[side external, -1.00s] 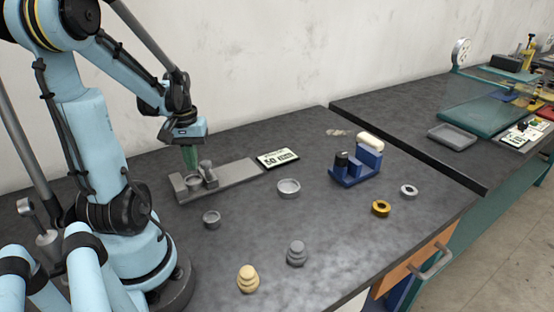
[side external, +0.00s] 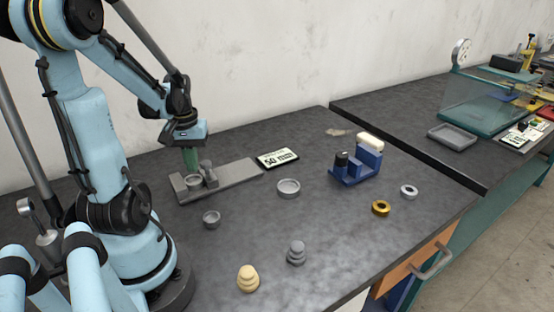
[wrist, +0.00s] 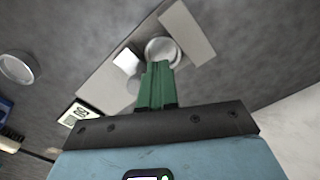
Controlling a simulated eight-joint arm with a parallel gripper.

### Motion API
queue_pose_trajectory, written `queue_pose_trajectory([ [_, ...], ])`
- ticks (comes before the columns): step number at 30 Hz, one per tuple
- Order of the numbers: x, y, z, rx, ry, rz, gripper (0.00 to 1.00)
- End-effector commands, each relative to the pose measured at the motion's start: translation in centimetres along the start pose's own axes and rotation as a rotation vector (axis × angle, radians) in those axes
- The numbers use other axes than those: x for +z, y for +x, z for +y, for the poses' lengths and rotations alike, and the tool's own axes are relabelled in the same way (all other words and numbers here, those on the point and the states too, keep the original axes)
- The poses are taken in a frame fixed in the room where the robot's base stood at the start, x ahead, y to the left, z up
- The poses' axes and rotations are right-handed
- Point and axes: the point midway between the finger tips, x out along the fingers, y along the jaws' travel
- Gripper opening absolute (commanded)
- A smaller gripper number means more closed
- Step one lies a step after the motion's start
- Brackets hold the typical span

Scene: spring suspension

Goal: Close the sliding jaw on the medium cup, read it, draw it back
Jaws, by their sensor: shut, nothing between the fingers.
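The grey measuring gauge (side external: 238,174) lies on the bench near my arm. The medium cup (side external: 194,182) sits on it between the fixed end jaw (side external: 178,186) and the sliding jaw (side external: 208,174), which has a knob. The cup (wrist: 161,46) and sliding jaw (wrist: 126,62) also show in the wrist view, very close together; I cannot tell whether they touch. The readout (side external: 277,158) beside the gauge appears to show 50 mm. My gripper (side external: 192,168), with green fingers, is shut and empty, just above and behind the cup. The fingertips partly cover the cup's near edge in the wrist view.
A larger cup (side external: 288,187) and a smaller cup (side external: 211,217) stand on the bench. The bench in front of the gauge is mostly clear.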

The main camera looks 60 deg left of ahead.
Motion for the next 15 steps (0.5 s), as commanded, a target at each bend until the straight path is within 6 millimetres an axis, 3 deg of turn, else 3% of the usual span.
queue_pose_trajectory([
  [15,0.0,1.4,0.0,0.000,0.000,0.000,0.00],
])
